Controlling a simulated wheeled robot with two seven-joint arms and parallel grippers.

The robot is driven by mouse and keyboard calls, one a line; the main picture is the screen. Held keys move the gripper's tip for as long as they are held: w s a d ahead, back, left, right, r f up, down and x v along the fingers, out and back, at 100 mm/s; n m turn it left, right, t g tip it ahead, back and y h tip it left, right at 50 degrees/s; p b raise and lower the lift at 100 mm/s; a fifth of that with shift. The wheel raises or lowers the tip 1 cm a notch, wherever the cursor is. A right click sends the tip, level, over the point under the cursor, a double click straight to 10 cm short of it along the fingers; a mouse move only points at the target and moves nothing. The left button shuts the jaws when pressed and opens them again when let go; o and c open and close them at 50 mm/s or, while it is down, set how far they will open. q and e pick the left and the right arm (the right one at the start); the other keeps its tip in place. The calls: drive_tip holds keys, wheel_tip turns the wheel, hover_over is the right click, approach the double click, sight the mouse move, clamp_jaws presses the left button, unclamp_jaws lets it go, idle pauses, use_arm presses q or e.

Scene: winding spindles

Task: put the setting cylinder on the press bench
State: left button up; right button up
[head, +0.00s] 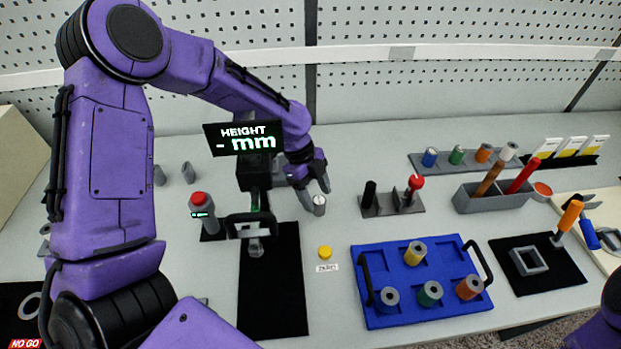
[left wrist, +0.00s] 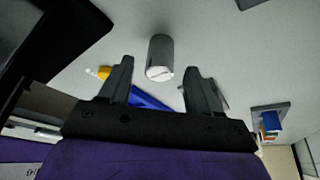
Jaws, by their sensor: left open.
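A small grey cylinder with a pale top (head: 319,205), likely the setting cylinder, stands on the table right of the press. My left gripper (head: 316,191) is open just above and behind it. In the left wrist view the cylinder (left wrist: 160,55) shows between and beyond the two fingertips (left wrist: 159,72); I see no grip on it. The press (head: 254,185) carries a display reading "HEIGHT - mm", and a black mat (head: 272,295) lies in front of it. Which surface is the press bench is not marked. My right gripper is out of view.
A red-topped post (head: 201,212) stands left of the press and a yellow button (head: 325,252) in front. A blue tray (head: 400,318) with several spindles lies front right. A stand with black and red knobs (head: 395,205) is close right of the gripper.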

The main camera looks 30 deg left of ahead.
use_arm(q)
drive_tip(key=b+v, duration=0.1)
drive_tip(key=v, duration=0.8)
